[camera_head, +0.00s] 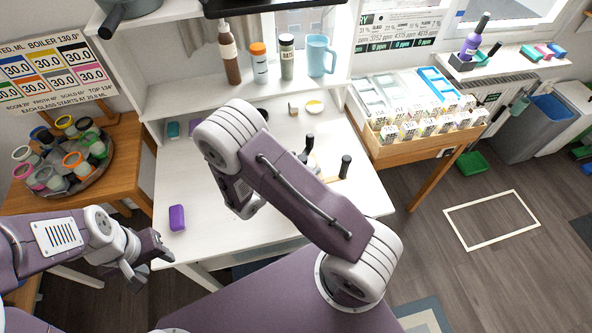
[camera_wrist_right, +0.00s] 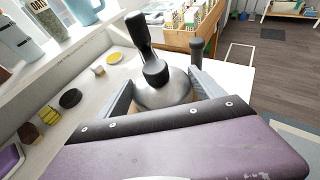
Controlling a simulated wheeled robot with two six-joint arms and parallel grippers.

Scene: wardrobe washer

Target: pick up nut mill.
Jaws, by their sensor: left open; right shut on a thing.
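The nut mill (camera_wrist_right: 163,92) has a rounded metal body and a black crank handle with a knob. In the right wrist view it sits between the fingers of my right gripper (camera_wrist_right: 165,95), which is shut on it. Its lower part is hidden by the gripper. In the head view my right arm covers most of the mill and the gripper; a black handle (camera_head: 307,145) shows above the arm. My left gripper (camera_head: 150,258) is open and empty, off the front left edge of the white table (camera_head: 190,215).
A purple box (camera_head: 177,217) lies near the table's left edge. A yellow-topped dish (camera_head: 314,107) and a small beige block (camera_head: 293,107) are behind the mill. A shelf with bottles and a blue mug (camera_head: 320,56) stands at the back. A wooden jar crate (camera_head: 420,140) is at the right.

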